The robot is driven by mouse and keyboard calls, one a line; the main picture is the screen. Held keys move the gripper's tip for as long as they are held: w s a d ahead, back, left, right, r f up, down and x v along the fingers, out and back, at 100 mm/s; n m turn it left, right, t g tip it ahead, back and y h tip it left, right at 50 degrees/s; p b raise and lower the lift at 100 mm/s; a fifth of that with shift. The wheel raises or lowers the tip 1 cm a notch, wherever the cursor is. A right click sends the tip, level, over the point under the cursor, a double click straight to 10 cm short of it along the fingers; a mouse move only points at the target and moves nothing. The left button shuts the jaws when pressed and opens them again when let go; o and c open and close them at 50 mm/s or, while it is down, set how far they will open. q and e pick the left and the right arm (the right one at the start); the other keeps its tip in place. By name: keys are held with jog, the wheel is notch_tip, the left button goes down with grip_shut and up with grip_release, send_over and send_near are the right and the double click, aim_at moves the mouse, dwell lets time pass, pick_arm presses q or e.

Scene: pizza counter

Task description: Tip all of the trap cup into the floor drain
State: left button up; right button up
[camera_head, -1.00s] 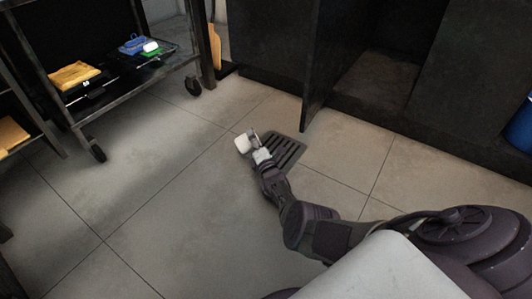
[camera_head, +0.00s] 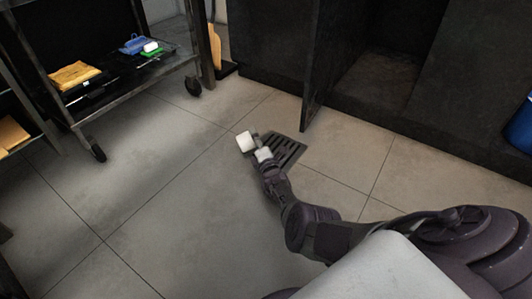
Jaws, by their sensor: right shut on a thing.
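The trap cup (camera_head: 245,141) is a small white cup at the tip of my right gripper (camera_head: 256,145), which is shut on it. The cup looks tilted, but its opening and contents are too small to make out. The floor drain (camera_head: 288,151) is a dark slotted grate set in the tiles. The cup is just left of the grate's left edge in the picture, and my right gripper and wrist cover part of the grate's left side. My left gripper is not in view.
A wheeled cart (camera_head: 140,80) with yellow cloths and small blue and green items stands at upper left. An open dark cabinet door (camera_head: 328,70) hangs just beyond the drain. A blue container (camera_head: 521,128) is at the right edge. Floor to the left is clear.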

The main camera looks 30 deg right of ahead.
jog(key=shift+s+d+r+m, duration=0.15)
jog(key=shift+d+m, duration=0.35)
jog(key=shift+m, duration=0.1)
dwell(0.3)
jog(key=shift+d+f+m, duration=0.15)
jog(key=shift+f+m, duration=0.2)
jog(key=shift+m, duration=0.25)
jog(key=shift+d+f+h, duration=0.15)
jog(key=shift+h, duration=0.15)
jog(key=shift+f+m, duration=0.15)
jog(key=shift+m, duration=0.45)
jog(key=shift+s+n, duration=0.1)
jog(key=shift+n, duration=0.3)
jog(key=shift+r+n, duration=0.3)
jog(key=shift+r, duration=0.05)
jog(key=shift+a, duration=0.2)
